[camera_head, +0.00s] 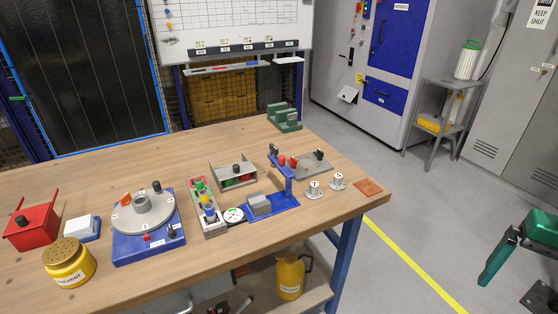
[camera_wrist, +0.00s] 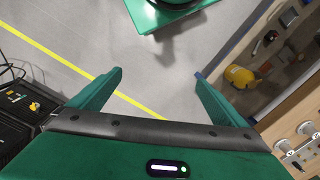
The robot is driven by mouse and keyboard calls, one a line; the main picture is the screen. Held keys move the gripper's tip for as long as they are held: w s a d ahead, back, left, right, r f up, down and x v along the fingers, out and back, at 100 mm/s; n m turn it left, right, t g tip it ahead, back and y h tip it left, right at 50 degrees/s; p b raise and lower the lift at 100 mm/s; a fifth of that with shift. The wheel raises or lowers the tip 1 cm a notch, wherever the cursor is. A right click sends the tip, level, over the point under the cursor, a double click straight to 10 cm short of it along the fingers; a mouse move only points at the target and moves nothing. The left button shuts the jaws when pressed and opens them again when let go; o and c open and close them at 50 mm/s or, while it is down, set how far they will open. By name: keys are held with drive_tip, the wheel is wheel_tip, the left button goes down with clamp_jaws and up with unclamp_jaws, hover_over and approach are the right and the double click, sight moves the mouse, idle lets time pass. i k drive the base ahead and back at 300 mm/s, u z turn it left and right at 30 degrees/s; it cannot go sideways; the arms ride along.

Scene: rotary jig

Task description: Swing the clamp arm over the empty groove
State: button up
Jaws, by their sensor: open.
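A rotary jig stands at the left of the bench in the head view: a round grey disc (camera_head: 135,215) with a raised hub (camera_head: 142,203) on a blue base (camera_head: 150,250). An orange piece (camera_head: 126,198) and a black knob (camera_head: 157,187) sit on the disc's rim. A red mark and another black knob (camera_head: 170,231) are at the base's front. I cannot make out which part is the clamp arm, or which groove is empty. My gripper (camera_wrist: 158,77) is open and empty over the floor, well right of the bench; it also shows in the head view (camera_head: 500,258).
A yellow solvent can (camera_head: 68,265), white-blue box (camera_head: 82,228) and red bin (camera_head: 31,232) crowd the jig's left. A tray of coloured parts (camera_head: 208,213) and a blue stand (camera_head: 272,207) lie to its right. The bench's back left is clear.

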sight(279, 162)
drive_tip(key=u, duration=1.25)
drive_tip(key=i, duration=0.7)
drive_tip(key=z, duration=0.8)
